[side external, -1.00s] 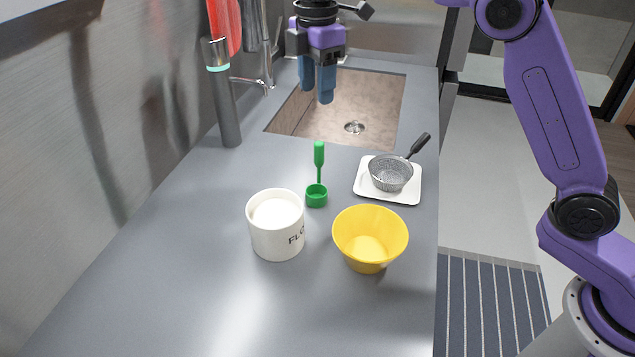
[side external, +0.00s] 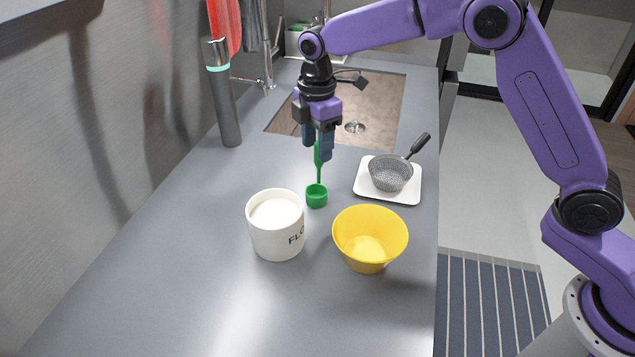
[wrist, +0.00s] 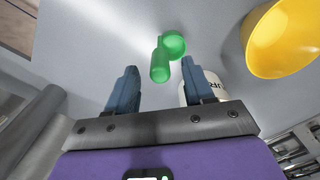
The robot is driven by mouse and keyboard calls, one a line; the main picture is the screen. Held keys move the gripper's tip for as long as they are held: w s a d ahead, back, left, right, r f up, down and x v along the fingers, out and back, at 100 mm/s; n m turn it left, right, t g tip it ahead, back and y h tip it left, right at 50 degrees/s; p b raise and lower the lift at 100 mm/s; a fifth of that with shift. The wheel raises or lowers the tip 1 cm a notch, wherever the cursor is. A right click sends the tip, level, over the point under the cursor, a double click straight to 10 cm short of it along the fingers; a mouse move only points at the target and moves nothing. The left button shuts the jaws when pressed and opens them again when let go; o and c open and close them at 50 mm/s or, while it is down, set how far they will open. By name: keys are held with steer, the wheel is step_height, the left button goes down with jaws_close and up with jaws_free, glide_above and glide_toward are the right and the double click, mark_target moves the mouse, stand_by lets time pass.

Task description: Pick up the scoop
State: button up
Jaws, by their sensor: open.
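The green scoop (side external: 316,195) stands on the grey counter with its cup down and its handle pointing up, between the white canister and the tray with the strainer. My gripper (side external: 318,147) is right at the top of the handle, its blue fingers apart on either side of it in the side view. In the wrist view the scoop (wrist: 161,62) shows just beyond and between the tips of my open gripper (wrist: 160,78). Whether a finger touches the handle cannot be told. The fingers partly hide the handle's top in the side view.
A white canister (side external: 275,232) with lettering and a yellow bowl (side external: 369,240) stand in front of the scoop. A mesh strainer (side external: 390,174) rests on a white tray (side external: 407,192) to the right. A sink (side external: 378,108) lies behind; a grey cylinder (side external: 227,110) stands at the left wall.

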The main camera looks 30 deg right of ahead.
mark_target(318, 165)
step_height(318, 165, down, 4)
steer(key=shift+d+f, duration=0.1)
steer(key=shift+f, duration=0.15)
jaws_close()
steer(key=shift+r, duration=0.2)
